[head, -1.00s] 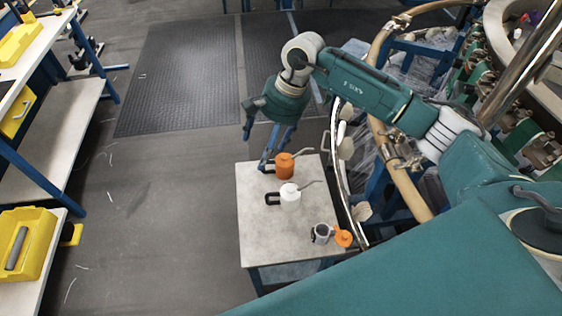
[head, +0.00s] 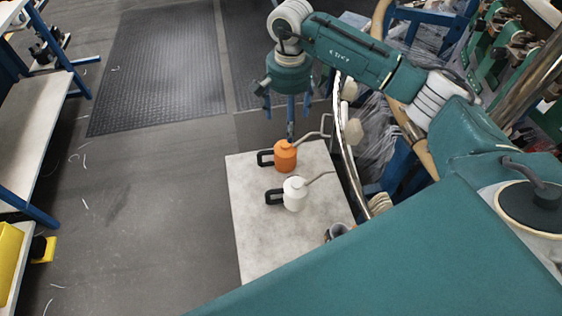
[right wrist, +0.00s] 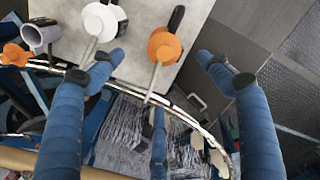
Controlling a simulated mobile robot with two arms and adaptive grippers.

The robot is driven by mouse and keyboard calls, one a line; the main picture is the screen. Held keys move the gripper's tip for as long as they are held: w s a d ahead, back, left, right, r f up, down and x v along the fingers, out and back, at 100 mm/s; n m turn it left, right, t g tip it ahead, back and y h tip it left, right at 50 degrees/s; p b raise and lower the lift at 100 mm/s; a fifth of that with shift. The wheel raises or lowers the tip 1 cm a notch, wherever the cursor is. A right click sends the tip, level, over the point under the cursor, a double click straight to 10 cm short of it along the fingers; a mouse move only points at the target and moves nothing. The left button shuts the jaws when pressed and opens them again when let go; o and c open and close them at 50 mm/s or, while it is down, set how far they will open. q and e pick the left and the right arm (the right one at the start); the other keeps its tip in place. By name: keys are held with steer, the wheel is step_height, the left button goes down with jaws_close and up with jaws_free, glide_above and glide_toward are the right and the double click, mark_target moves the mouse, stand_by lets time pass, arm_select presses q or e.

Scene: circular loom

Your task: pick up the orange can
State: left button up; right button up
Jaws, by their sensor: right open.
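The orange can (head: 285,158) stands upright on the small table (head: 255,235), with its black handle to the left and its thin spout to the right. My right gripper (head: 289,118) is open and empty, with its fingers pointing down just above and behind the can in the head view. In the right wrist view the orange can (right wrist: 165,46) lies between the two outer blue fingertips (right wrist: 160,62), seen from above. Whether any finger touches it cannot be told. My left gripper is not in view.
A white can (head: 294,196) stands close in front of the orange one. A grey mug (right wrist: 40,36) and another orange item (right wrist: 14,54) are farther along the table. The loom's curved rail (head: 350,170) runs along the table's right side. Open floor lies left.

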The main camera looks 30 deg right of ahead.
steer(key=b, duration=0.5)
glide_above(286, 147)
step_height(286, 147, down, 6)
steer(key=shift+s+d+f, duration=0.1)
steer(key=shift+f, duration=0.15)
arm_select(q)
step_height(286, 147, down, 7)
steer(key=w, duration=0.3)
arm_select(e)
steer(key=shift+f, duration=0.2)
step_height(286, 147, down, 6)
steer(key=shift+r+p, duration=0.25)
steer(key=shift+p, duration=0.2)
steer(key=f, duration=0.3)
steer(key=f+p, duration=0.1)
steer(key=shift+w+f, duration=0.15)
steer(key=shift+w, duration=0.15)
steer(key=shift+f, duration=0.45)
steer(key=c, duration=1.5)
arm_select(q)
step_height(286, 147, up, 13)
steer(key=p, duration=1.1)
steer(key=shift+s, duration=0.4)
arm_select(e)
step_height(286, 147, up, 20)
steer(key=shift+r, duration=0.1)
